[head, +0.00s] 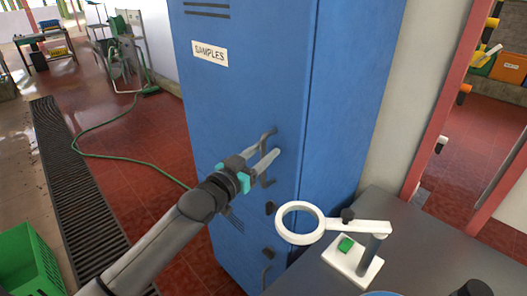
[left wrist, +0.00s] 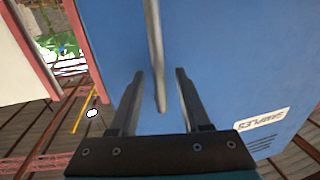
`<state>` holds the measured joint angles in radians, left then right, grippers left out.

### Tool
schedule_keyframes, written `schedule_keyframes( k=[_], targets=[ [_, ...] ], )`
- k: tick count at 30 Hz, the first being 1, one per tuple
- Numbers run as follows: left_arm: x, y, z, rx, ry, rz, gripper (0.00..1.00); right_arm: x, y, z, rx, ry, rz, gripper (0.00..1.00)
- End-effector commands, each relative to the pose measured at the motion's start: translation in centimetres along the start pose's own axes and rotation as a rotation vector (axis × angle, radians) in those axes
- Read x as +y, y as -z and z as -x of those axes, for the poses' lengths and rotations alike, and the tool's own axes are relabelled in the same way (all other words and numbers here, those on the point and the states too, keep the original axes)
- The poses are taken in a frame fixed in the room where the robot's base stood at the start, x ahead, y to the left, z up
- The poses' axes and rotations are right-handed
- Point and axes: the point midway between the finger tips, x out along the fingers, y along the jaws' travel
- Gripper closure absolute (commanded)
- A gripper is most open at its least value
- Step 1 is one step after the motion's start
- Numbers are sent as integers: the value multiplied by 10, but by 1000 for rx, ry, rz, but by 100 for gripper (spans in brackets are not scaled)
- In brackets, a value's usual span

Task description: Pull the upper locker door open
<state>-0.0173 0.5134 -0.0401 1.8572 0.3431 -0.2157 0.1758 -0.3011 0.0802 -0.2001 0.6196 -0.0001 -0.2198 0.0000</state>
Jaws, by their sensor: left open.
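The blue locker (head: 345,90) stands in the middle of the head view. Its upper door (head: 250,95) bears a white SAMPLES label (head: 210,53) and looks shut. The label also shows in the left wrist view (left wrist: 260,124). My left gripper (head: 268,152) is open at the upper door's handle (head: 268,134), and its fingers partly hide the handle. In the left wrist view, the grey handle bar (left wrist: 155,50) ends between the two spread fingers (left wrist: 160,85), with a gap on each side. My right gripper is not in view.
A grey table (head: 428,248) with a white ring magnifier stand (head: 343,262) is close at the lower right. A lower handle (head: 267,268) is below. A green crate (head: 28,262) is at the lower left. A green hose (head: 120,157) crosses the red floor.

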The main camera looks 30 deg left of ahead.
Motion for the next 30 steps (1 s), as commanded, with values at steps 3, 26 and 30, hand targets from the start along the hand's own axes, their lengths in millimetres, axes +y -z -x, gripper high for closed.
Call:
schedule_keyframes(
  k=[3,26,30],
  targets=[
    [0,0,-4,0,-1,0,53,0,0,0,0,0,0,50],
    [0,0,-4,0,-1,0,100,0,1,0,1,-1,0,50],
    [0,0,-4,0,-1,0,100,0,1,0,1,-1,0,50]
  ],
)
